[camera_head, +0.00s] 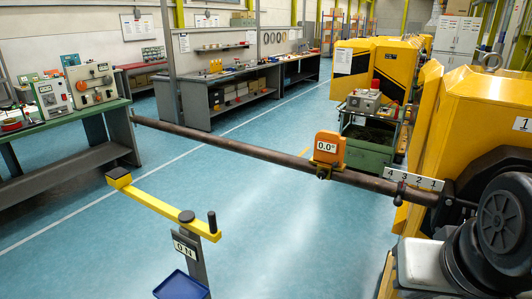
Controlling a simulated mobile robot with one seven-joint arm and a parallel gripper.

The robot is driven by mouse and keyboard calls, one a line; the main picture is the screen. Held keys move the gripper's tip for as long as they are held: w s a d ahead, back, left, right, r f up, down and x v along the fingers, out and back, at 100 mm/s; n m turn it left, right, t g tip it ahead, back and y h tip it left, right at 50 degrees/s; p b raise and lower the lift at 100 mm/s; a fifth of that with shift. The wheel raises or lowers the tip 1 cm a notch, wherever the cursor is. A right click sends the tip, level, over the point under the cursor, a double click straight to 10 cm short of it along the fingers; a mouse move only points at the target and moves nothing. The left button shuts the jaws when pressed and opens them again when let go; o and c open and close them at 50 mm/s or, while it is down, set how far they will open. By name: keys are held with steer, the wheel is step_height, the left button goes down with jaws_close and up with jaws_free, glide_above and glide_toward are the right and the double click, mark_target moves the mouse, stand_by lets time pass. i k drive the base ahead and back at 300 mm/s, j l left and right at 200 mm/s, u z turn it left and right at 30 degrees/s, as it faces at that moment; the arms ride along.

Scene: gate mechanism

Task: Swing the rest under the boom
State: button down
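The boom (245,148) is a long dark pipe. It runs from the green bench at the left to a joint beside the yellow machine at the right and looks about level. An orange angle gauge (330,147) on it reads 0.0°. The rest is a yellow swing arm (155,202) on a grey post (191,254), in front of the boom. A black pad (118,175) sits on its far left end, and an upright black handle (212,222) on its near right end. The pad shows apart from the boom, not under it. My gripper is not in view.
A numbered strip (413,180) lies along the boom's right end. A blue tray (181,286) is low by the post. A dark round wheel-like part (504,222) and a white block fill the lower right. Blue floor (270,240) is open between post and yellow machine.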

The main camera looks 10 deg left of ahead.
mark_target(120, 178)
steer(key=i+j, duration=0.1)
steer(key=j, duration=0.6)
steer(key=i+j, duration=0.1)
steer(key=j, duration=0.6)
steer(key=i+j, duration=0.1)
steer(key=j, duration=0.6)
steer(key=i+j, duration=0.1)
steer(key=j, duration=0.6)
steer(key=i+j, duration=0.1)
steer(key=j, duration=0.55)
steer(key=i+j, duration=0.1)
steer(key=j, duration=0.6)
steer(key=i+j, duration=0.1)
steer(key=j, duration=0.6)
steer(key=i+j, duration=0.1)
steer(key=j, duration=0.6)
